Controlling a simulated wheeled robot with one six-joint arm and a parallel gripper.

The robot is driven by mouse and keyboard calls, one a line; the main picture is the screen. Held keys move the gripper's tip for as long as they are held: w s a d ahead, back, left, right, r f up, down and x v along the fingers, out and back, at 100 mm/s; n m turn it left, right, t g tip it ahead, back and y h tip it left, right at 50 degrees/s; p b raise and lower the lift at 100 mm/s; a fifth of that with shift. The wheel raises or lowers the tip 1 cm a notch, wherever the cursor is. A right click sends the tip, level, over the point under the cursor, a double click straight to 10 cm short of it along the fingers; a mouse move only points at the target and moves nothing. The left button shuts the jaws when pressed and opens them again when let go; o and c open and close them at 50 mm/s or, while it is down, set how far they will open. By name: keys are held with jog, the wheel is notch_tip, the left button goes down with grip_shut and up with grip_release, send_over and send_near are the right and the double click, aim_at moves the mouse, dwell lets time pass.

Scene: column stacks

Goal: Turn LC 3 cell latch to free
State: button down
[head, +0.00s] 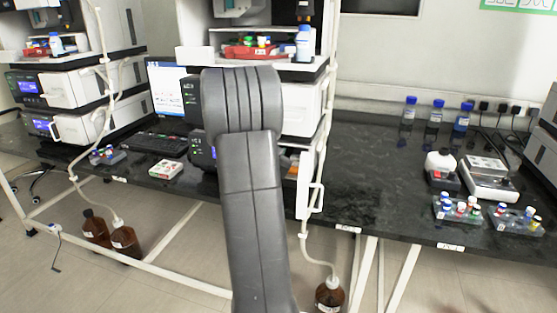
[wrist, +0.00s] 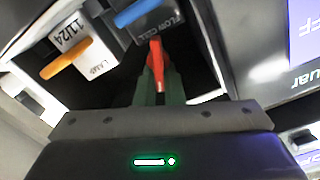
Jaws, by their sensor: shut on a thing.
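In the wrist view my gripper (wrist: 157,84) is shut, its green fingers closed around a red latch lever (wrist: 156,58). The lever sits just below a dark block marked FLOW CELL (wrist: 165,28), which has a blue handle (wrist: 138,12). The lever points up in the picture, toward that block. In the head view my arm covers the middle stack, and the gripper and latch are hidden behind it.
Left of the latch in the wrist view is a white LAMP block (wrist: 92,55) with an orange handle (wrist: 64,63). A panel with a lit display (wrist: 303,30) is close on the right. In the head view, the black bench (head: 370,185) carries vial racks (head: 457,209) and blue-capped bottles (head: 435,115).

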jog(key=m+b, duration=0.4)
jog(key=d+f+m+b, duration=0.1)
jog(key=m+b, duration=0.1)
jog(key=shift+s+f+b, duration=0.1)
jog(key=shift+b, duration=0.3)
jog(key=m+b, duration=0.4)
jog(key=m, duration=0.1)
jog(key=shift+f, duration=0.2)
jog(key=shift+m, duration=0.4)
jog(key=c, duration=1.5)
grip_release()
jog(key=shift+c, duration=0.2)
jog(key=p+v, duration=0.1)
jog(key=v, duration=1.3)
